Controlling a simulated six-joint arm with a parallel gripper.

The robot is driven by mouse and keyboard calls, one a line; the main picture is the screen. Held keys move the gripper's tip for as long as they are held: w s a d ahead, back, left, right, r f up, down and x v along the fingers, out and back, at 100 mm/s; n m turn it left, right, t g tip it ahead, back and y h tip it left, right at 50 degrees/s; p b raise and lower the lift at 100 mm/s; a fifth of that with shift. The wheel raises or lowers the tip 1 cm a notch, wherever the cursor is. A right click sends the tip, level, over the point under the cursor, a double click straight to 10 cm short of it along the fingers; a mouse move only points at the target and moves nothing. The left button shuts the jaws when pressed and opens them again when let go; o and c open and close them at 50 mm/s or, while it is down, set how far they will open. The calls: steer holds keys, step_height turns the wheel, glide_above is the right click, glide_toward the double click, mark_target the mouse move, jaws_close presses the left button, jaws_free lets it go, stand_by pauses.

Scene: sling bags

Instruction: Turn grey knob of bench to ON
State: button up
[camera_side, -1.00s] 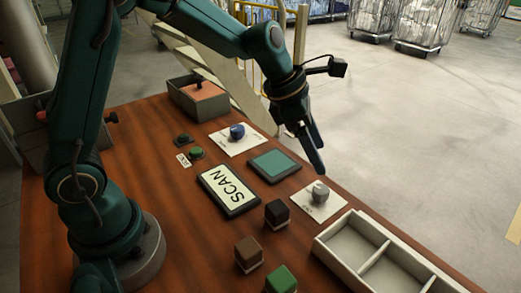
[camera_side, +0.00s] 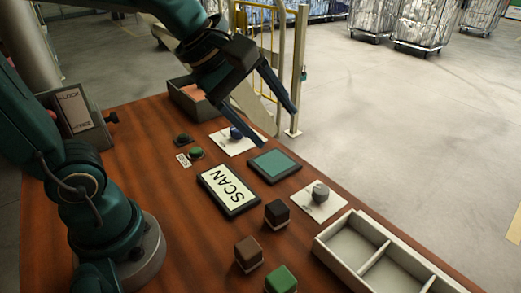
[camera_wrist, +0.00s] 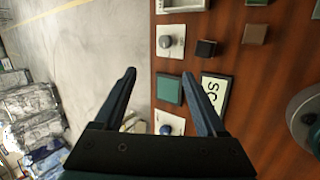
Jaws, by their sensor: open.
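The grey knob (camera_side: 320,192) sits on a white plate (camera_side: 312,207) near the bench's far right edge, beside the divided tray. In the wrist view the grey knob (camera_wrist: 166,41) shows above my fingers, on its plate with a small mark at its side. Its pointer direction is too small to read. My gripper (camera_side: 280,127) is open and empty, raised above the bench and away from the grey knob, nearer the blue knob (camera_side: 236,133). In the wrist view my gripper (camera_wrist: 162,80) has its fingers spread wide, and the blue knob (camera_wrist: 166,129) shows between them.
A teal pad (camera_side: 274,165) and a SCAN panel (camera_side: 229,189) lie between the knobs. A dark block (camera_side: 277,212), a brown block (camera_side: 249,252) and a green block (camera_side: 281,279) stand left of the divided tray (camera_side: 350,268). A green button (camera_side: 196,152) is near the blue knob.

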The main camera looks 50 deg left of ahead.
steer(key=s+a+f+m+y, duration=0.1)
steer(key=s+f+m, duration=0.1)
steer(key=s+m, duration=0.3)
steer(key=s+a+f+m+y, duration=0.1)
steer(key=s+m, duration=0.4)
steer(key=m, duration=0.6)
steer(key=shift+a+f+m+g, duration=0.35)
steer(key=shift+a+f, duration=0.2)
steer(key=shift+a, duration=0.25)
steer(key=shift+s, duration=0.1)
